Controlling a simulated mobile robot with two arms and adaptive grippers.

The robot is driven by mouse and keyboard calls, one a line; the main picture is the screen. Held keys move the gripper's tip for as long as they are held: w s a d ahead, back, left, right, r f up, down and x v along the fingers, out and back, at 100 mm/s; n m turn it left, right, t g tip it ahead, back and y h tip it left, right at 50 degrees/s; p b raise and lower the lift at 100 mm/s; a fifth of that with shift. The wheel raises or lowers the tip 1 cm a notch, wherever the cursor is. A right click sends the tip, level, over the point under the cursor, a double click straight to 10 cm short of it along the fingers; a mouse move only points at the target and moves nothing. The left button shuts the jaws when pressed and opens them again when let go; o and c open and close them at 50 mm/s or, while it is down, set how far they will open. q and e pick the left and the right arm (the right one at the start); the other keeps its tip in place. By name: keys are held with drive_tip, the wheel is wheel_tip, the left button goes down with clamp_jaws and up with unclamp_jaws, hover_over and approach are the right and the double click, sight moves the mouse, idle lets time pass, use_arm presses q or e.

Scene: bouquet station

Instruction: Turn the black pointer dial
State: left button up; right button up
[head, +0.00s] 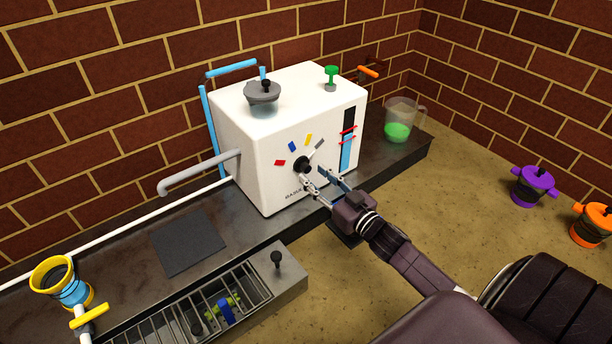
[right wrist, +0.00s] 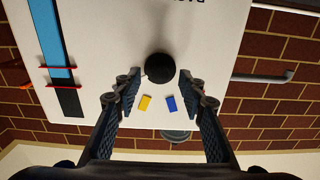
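The black pointer dial (head: 303,164) is a round knob on the front of the white machine (head: 260,155). Red (head: 280,162), blue (head: 292,146) and yellow (head: 308,140) marks and a grey piece (head: 319,145) surround it. I cannot tell which way the pointer faces. My right gripper (head: 314,178) is open in front of the dial. In the right wrist view, the dial (right wrist: 159,67) shows between the spread fingertips (right wrist: 159,82), with a gap on both sides. The fingers hide some marks there. My left gripper is not in view.
A gauge with red clips (head: 347,140) is right of the dial. A grey spout (head: 198,172) sticks out left. A jug with green liquid (head: 400,122) stands at the right. A dark mat (head: 187,242), a drip grate (head: 170,312) and a yellow-rimmed cup (head: 70,287) are at the left.

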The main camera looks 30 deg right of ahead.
sight(309, 171)
drive_tip(key=shift+w+a+b, duration=0.1)
drive_tip(key=shift+w+b, duration=0.5)
drive_tip(key=shift+w, duration=0.95)
clamp_jaws()
